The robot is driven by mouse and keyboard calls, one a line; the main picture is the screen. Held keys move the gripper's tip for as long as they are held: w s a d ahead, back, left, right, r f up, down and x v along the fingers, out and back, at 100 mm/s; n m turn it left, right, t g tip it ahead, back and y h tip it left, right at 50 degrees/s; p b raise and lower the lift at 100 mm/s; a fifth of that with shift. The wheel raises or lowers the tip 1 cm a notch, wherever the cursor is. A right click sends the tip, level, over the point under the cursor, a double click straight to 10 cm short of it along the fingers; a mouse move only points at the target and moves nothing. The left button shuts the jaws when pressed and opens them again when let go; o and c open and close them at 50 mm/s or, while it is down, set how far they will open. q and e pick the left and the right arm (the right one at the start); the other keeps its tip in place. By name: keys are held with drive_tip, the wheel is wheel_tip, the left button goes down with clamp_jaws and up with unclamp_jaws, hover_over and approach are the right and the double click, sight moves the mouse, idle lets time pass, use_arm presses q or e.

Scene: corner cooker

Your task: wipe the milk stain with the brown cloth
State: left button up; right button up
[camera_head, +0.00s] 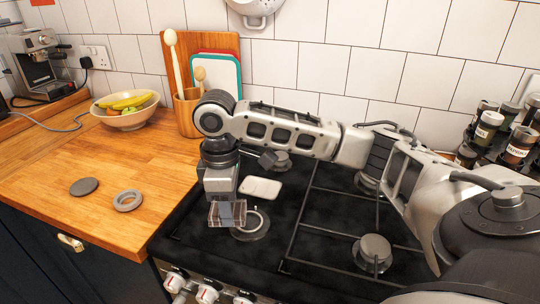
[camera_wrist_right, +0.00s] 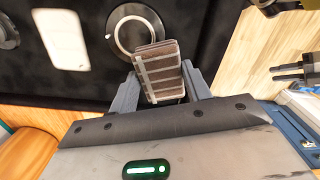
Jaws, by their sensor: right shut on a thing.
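The milk stain (camera_head: 260,188) is a pale, rounded rectangular patch on the black hob, left of the pan grate. It also shows at the upper left of the right wrist view (camera_wrist_right: 60,38). My right gripper (camera_head: 227,216) points down over the front left of the hob and is shut on the brown cloth. The folded, striped cloth (camera_wrist_right: 160,72) shows between the two fingers in the right wrist view. The cloth is in front and to the left of the stain, apart from it in the picture. Its height above the hob is hard to tell.
An uncovered burner (camera_head: 252,224) lies beside the cloth. A dark disc (camera_head: 84,186) and a grey ring (camera_head: 128,201) lie on the wooden worktop. The pan grate (camera_head: 300,235) covers the hob's right side. A fruit bowl (camera_head: 128,118) and utensil pot (camera_head: 187,115) stand behind.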

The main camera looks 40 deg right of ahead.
drive_tip(key=w+d+r+n, duration=0.1)
drive_tip(key=d+n, duration=0.5)
drive_tip(key=n, duration=0.1)
drive_tip(key=w+d+r+n+p, duration=0.1)
drive_tip(key=d+n, duration=0.6)
drive_tip(key=shift+w+d+r, duration=0.25)
drive_tip(key=shift+w+r, duration=0.1)
wheel_tip(320, 180, down, 7)
drive_tip(key=shift+b, duration=0.35)
drive_tip(key=w+a, duration=0.1)
drive_tip(key=w, duration=0.2)
drive_tip(key=w+a, duration=0.1)
drive_tip(key=shift+w+a+p, duration=0.35)
drive_tip(key=shift+w+p, duration=0.05)
drive_tip(key=shift+w+a, duration=0.35)
drive_tip(key=shift+w, duration=0.45)
drive_tip(key=shift+s+d, duration=0.45)
drive_tip(key=shift+s, duration=0.4)
drive_tip(key=shift+s+d, duration=0.4)
drive_tip(key=shift+s, duration=0.4)
drive_tip(key=shift+f, duration=0.6)
